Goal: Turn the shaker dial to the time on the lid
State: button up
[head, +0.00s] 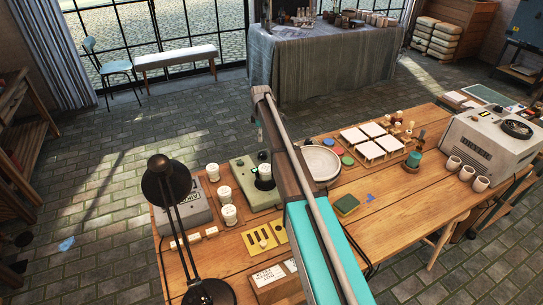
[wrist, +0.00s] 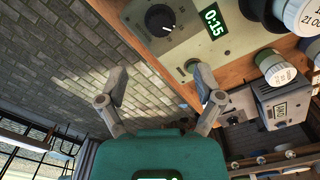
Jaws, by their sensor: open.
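The shaker (head: 243,172) is a pale green box on the wooden table in the head view, partly behind my arm, with a white-lidded jar (head: 265,171) on it. In the wrist view its front (wrist: 190,42) carries a black dial (wrist: 160,20) with a light pointer mark and a green display (wrist: 213,20) reading 0:15. A white lid (wrist: 300,14) at the upper right edge has printing, cut off and only partly legible. My gripper (wrist: 161,78) is open and empty, its fingers apart and clear of the dial. The right fingertip appears near a round knob-like part (wrist: 193,66).
Several white-lidded jars (head: 224,194) stand left of the shaker. A grey machine (head: 188,212) and black lamp (head: 170,182) are nearby. A white plate (head: 321,163) sits right of my arm. The table edge runs diagonally through the wrist view, with open floor (wrist: 60,55) beyond.

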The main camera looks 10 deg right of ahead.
jog(key=s+a+r+m+p, duration=0.1)
jog(key=s+r+m+p, duration=0.2)
jog(key=s, duration=0.9)
jog(key=s+a+r+m+p, duration=0.1)
jog(key=s+r+m+p, duration=0.2)
jog(key=s, duration=0.9)
jog(key=r+m, duration=0.1)
jog(key=m, duration=0.1)
jog(key=shift+s+m, duration=0.3)
jog(key=shift+s, duration=0.05)
jog(key=s+m, duration=0.5)
jog(key=s, duration=0.9)
jog(key=shift+s+a, duration=0.3)
dwell(1.4)
